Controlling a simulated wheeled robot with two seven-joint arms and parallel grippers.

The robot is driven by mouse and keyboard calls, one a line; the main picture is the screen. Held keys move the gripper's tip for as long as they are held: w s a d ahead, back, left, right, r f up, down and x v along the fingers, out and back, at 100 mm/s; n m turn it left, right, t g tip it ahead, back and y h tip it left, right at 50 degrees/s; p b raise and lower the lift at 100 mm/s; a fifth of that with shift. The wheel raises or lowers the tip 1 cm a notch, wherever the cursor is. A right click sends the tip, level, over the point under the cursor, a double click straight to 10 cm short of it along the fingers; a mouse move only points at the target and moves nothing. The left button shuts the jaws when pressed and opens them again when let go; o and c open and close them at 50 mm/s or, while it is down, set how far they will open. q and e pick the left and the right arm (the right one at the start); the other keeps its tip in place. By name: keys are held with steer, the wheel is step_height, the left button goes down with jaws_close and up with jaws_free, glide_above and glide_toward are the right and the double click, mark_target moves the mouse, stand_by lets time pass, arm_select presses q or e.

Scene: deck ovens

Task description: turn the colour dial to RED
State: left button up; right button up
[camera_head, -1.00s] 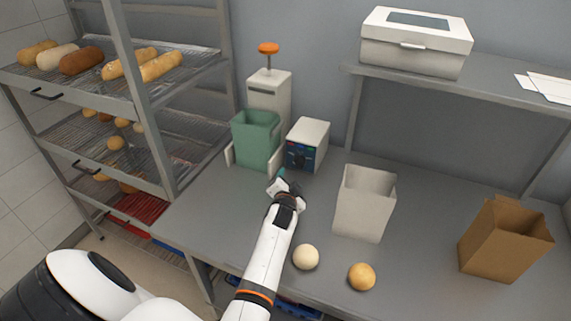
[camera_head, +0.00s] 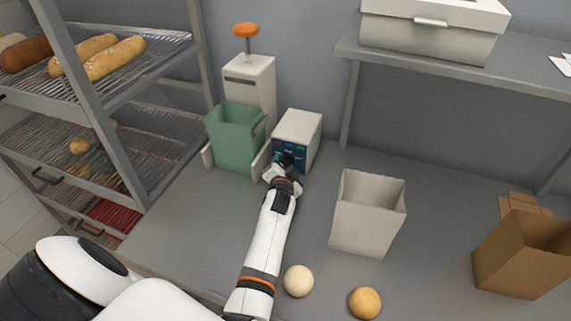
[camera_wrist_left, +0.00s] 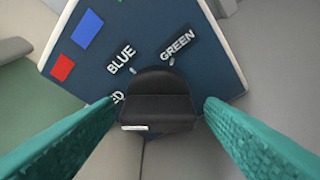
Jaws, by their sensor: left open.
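The control box (camera_head: 300,125) stands at the back of the counter, its dark panel facing me. In the left wrist view the colour dial (camera_wrist_left: 157,92) is a black knob on the blue panel (camera_wrist_left: 200,40). BLUE (camera_wrist_left: 121,59) and GREEN (camera_wrist_left: 177,45) are readable beyond it; RED (camera_wrist_left: 118,97) is partly hidden. A white mark shows on the knob's lower left edge; I cannot tell which label the dial points to. My left gripper (camera_head: 277,169) is at the panel, open, with its teal fingers on either side of the knob, apparently apart from it. My right gripper is not in view.
A green bin (camera_head: 235,140) before an orange-knobbed machine (camera_head: 250,85) stands just left of the box. A white open container (camera_head: 365,215), two round buns (camera_head: 298,281) and a brown box (camera_head: 520,255) are to the right. A shelf (camera_head: 430,55) hangs above.

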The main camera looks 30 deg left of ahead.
arm_select(q)
steer(key=shift+s+d+r, duration=0.2)
steer(key=shift+s+r, duration=0.05)
steer(key=shift+s, duration=0.05)
steer(key=shift+c, duration=0.4)
steer(key=c, duration=0.9)
steer(key=shift+r+n+p, duration=0.25)
steer(key=shift+n+p, duration=0.05)
steer(key=shift+p, duration=0.45)
steer(key=shift+f, duration=0.25)
steer(key=o, duration=0.6)
steer(key=shift+n, duration=0.3)
steer(key=o, duration=0.3)
steer(key=shift+w+a, duration=0.1)
steer(key=shift+o, duration=0.4)
steer(key=shift+f+h, duration=0.1)
steer(key=shift+h, duration=0.2)
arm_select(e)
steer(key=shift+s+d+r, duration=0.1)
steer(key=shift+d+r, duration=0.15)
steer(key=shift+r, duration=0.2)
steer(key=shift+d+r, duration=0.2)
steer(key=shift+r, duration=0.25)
